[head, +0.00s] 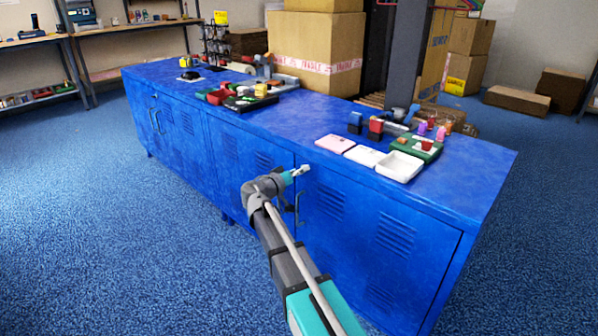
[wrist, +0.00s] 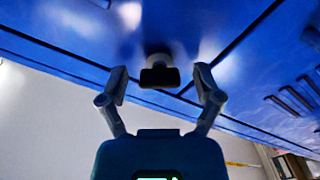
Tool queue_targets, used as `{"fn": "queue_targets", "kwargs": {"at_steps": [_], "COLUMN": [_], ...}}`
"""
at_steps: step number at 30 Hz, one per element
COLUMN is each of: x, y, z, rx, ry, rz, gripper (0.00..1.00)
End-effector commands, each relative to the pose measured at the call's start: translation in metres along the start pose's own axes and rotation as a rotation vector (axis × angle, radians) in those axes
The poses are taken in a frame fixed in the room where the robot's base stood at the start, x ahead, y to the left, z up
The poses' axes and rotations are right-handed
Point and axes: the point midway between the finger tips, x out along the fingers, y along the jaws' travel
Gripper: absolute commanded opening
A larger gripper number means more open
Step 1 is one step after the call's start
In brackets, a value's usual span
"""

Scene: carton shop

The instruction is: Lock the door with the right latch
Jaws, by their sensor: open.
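The blue cabinet's right door (head: 345,225) appears closed in the head view, with vent slots and a dark handle (head: 298,208) near its left edge. My gripper (head: 295,172) is in front of the cabinet's upper front, close to the door seam. In the wrist view a small latch knob (wrist: 159,72), with a pale stem and dark end, sticks out from the blue metal. My gripper (wrist: 160,80) is open there, with one finger on each side of the knob and a gap to both. In the head view my gripper hides the latch.
Cartons (head: 318,45) stand behind. Blue carpet (head: 90,220) in front of the cabinet is clear. Another handle (head: 155,120) is on the left doors.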

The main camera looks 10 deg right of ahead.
Motion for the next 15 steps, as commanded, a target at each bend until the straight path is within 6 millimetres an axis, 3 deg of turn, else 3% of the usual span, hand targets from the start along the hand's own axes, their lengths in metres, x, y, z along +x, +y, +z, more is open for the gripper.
{"fn": "queue_targets", "kwargs": {"at_steps": [4,15], "x": [-0.0001,-0.0001], "y": [0.0000,0.0000], "z": [0.0000,0.0000], "rx": [0.000,0.000], "ry": [0.000,0.000], "rz": [0.000,0.000], "gripper": [0.83,0.14]}}
